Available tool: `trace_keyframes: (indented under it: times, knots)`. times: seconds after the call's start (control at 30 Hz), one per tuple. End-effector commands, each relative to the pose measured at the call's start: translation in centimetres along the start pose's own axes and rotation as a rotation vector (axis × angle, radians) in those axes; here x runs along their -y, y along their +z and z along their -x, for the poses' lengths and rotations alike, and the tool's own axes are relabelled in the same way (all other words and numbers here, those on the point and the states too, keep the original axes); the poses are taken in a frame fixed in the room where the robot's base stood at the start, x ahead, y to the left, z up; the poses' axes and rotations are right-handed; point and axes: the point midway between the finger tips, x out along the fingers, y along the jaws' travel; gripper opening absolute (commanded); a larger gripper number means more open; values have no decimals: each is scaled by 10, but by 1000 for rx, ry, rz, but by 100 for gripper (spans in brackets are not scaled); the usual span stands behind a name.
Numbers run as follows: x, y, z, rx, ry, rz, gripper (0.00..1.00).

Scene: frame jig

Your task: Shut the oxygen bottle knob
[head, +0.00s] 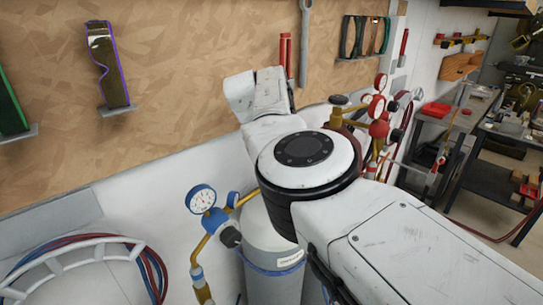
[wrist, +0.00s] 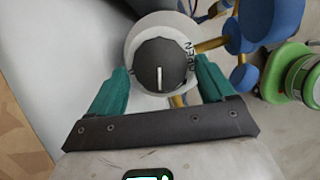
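In the wrist view a dark round knob (wrist: 160,65) with a white pointer line sits on a pale disc (wrist: 134,42). The line points toward my gripper's base, and the word OPEN is on the disc at the knob's right. My gripper (wrist: 160,75) is open, with one teal finger on each side of the knob. Gaps show beside the knob; I cannot tell the depth between fingertips and knob. In the head view a pale bottle (head: 272,240) with a blue-rimmed gauge (head: 201,199) and brass pipes stands below my arm, which hides part of it. My gripper is not discernible there.
In the wrist view blue fittings (wrist: 270,18) and a green ringed part (wrist: 303,80) lie to the right. In the head view red gauges (head: 377,106) stand behind my arm, a coiled hose rack (head: 75,265) is at lower left, and a workbench (head: 465,125) is at right.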

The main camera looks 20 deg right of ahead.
Motion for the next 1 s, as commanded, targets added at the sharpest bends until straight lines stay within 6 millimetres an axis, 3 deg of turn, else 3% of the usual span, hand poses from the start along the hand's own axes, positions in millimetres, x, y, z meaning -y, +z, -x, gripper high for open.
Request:
trace_keyframes:
  times: [0.43,0.8,1.0]
  knots:
    - [0,-1,7,1,0,0,91]
    - [-1,0,74,1,2,1,91]
    - [-1,0,99,0,0,1,91]
